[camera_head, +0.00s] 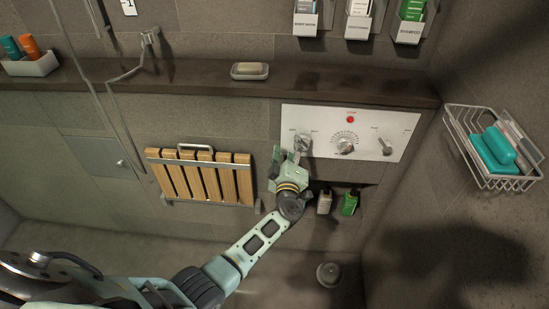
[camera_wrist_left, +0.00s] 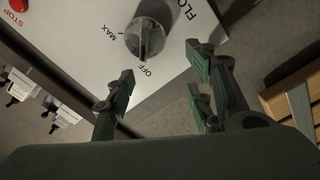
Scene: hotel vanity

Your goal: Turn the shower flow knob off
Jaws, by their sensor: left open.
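The shower flow knob (camera_head: 303,143) is the grey knob at the left of the white control panel (camera_head: 325,119). In the left wrist view the flow knob (camera_wrist_left: 146,38) shows close up, with MAX and OFF printed around it and part of the word FLOW beside it. Its dark raised grip runs toward the OFF print, but its exact setting is hard to tell. My left gripper (camera_head: 286,158) is just below and left of the knob; in the wrist view its green fingertips (camera_wrist_left: 160,72) are spread, empty and apart from the knob. My right gripper is out of view.
A dial (camera_head: 345,146) and another knob (camera_head: 384,146) share the panel, under a red stop button (camera_head: 350,119). A wooden slatted folding seat (camera_head: 207,178) is left of the gripper. A wire basket (camera_head: 492,150) hangs at right. A ledge with soap (camera_head: 249,71) runs above.

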